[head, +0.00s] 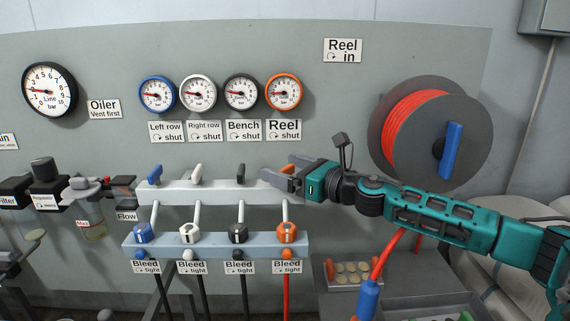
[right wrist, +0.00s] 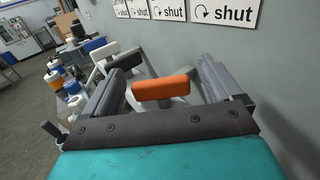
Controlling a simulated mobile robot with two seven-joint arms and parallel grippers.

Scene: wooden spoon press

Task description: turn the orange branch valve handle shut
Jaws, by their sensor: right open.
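The orange branch valve handle (head: 288,166) is at the right end of the white manifold bar (head: 222,194), partly hidden by my right gripper (head: 276,175). In the right wrist view, the orange handle (right wrist: 163,88) lies crosswise between the two spread fingers of my right gripper (right wrist: 168,78). The fingers stand on either side of it, with a gap showing at each side; I cannot tell whether either touches it. The blue (head: 155,174), white (head: 197,173) and black (head: 241,173) handles are in the same row to its left. My left gripper is not in view.
A lower bar (head: 180,243) carries several knobs, including an orange one (head: 286,232). Four-colour gauges sit above on the panel, with the orange-rimmed gauge (head: 284,92) over a "Reel shut" sign (head: 283,130). A hose reel (head: 402,130) stands at right, above my right arm.

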